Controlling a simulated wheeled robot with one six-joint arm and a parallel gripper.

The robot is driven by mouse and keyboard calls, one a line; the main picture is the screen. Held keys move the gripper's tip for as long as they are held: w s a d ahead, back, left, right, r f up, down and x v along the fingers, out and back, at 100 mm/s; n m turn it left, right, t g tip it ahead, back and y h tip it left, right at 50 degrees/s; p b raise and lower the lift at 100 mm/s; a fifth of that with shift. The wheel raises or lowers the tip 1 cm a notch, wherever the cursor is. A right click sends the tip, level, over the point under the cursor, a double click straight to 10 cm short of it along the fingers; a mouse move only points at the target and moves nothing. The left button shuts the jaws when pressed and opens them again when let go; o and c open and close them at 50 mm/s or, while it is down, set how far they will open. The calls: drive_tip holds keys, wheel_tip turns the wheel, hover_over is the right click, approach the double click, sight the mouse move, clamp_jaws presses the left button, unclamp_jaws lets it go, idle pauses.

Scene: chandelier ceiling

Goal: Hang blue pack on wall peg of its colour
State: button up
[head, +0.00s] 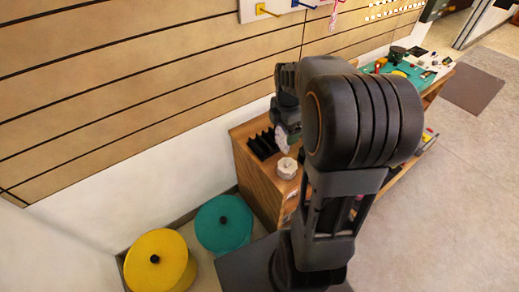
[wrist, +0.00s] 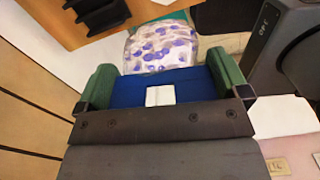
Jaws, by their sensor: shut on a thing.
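The blue pack (wrist: 160,46) shows in the wrist view as a clear bag of blue-purple pieces. Its blue top part (wrist: 130,90) carries a white label and lies between the green fingers of my gripper (wrist: 161,65), which is shut on it. In the head view my gripper is largely hidden by my arm, and a pale bit of the pack (head: 281,139) shows below it, over the wooden bench. On a white board at the top edge, a blue peg (head: 303,4) stands right of a yellow peg (head: 264,10); the top of the board is cut off.
A pink-and-white item (head: 334,17) hangs right of the blue peg. The wooden bench (head: 262,185) holds a black rack (head: 263,143) and a pale knob-like object (head: 287,168). Yellow (head: 160,262) and teal (head: 223,223) round lidded things stand at lower left. Open floor lies right.

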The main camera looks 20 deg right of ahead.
drive_tip(key=shift+s+n, duration=0.15)
drive_tip(key=shift+n, duration=0.75)
drive_tip(key=w+a+f+b, duration=0.1)
drive_tip(key=w+a+f, duration=0.1)
drive_tip(key=w+f, duration=1)
drive_tip(key=shift+w+f, duration=0.35)
drive_tip(key=shift+w, duration=0.6)
drive_tip(key=shift+f, duration=0.1)
drive_tip(key=shift+f, duration=0.15)
drive_tip(key=o, duration=0.8)
